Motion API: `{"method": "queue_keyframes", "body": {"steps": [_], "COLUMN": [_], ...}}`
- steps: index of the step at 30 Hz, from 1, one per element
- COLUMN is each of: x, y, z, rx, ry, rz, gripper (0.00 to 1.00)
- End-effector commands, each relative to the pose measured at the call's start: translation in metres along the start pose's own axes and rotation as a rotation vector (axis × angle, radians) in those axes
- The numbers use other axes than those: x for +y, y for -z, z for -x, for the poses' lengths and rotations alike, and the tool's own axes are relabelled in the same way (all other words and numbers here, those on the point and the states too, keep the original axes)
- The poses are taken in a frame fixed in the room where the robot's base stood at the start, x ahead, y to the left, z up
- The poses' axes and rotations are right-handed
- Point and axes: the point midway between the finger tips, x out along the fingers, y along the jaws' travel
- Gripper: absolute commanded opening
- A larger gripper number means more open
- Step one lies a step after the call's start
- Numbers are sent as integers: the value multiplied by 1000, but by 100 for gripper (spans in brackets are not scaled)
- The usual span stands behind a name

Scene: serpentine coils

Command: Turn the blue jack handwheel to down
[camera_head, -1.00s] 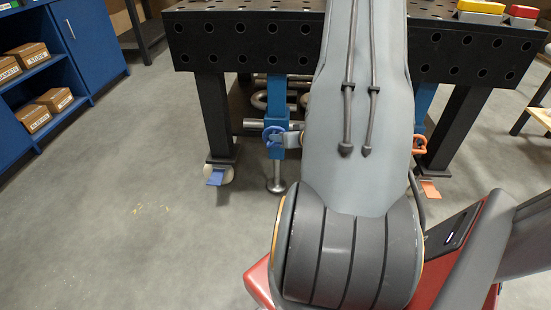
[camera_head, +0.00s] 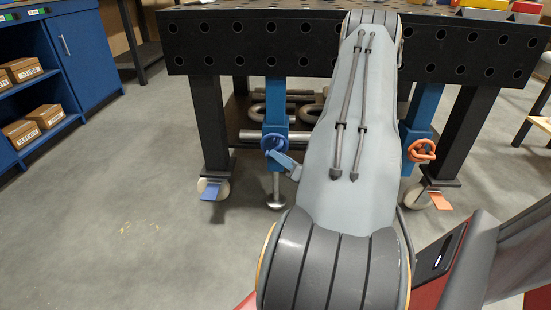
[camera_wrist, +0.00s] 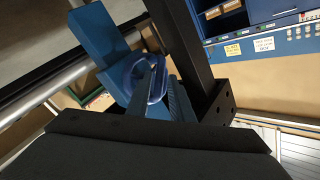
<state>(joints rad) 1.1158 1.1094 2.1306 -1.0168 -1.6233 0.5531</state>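The blue jack (camera_head: 275,105) stands under the near edge of the black table, with its blue handwheel (camera_head: 273,143) facing me. The handwheel also shows in the wrist view (camera_wrist: 158,80) as a ring against the blue jack column (camera_wrist: 103,35). My gripper (camera_head: 287,164) is at the wheel, angled down to the right. In the wrist view a blue-grey finger overlaps the ring, with a ribbed piece just right of it. The dark gripper body fills the bottom. Whether the fingers are closed on the rim is hidden.
A black perforated table (camera_head: 330,45) stands over the jack. A second jack with an orange handwheel (camera_head: 421,151) is at right. Metal coils (camera_head: 290,108) lie beneath the table. Blue shelves (camera_head: 70,60) stand at left.

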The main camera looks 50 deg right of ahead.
Motion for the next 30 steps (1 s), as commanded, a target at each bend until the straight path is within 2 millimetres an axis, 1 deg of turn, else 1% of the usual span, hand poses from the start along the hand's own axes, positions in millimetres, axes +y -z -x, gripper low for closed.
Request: {"method": "queue_keyframes", "body": {"steps": [1, 3, 6, 15, 17, 18, 19, 30], "x": [0, 0, 0, 0, 0, 0, 0, -1], "y": [-2, -1, -1, 0, 0, 0, 0, 2], "z": [-7, -14, -19, -21, -21, -21, -21, -20], "rx": [-1, -1, 0, 0, 0, 0, 0, -20], "ry": [2, 1, 1, 0, 0, 0, 0, -14], "rz": [2, 0, 0, 0, 0, 0, 0, 23], "gripper": [20, 20, 20, 20, 10, 3, 0, 0]}}
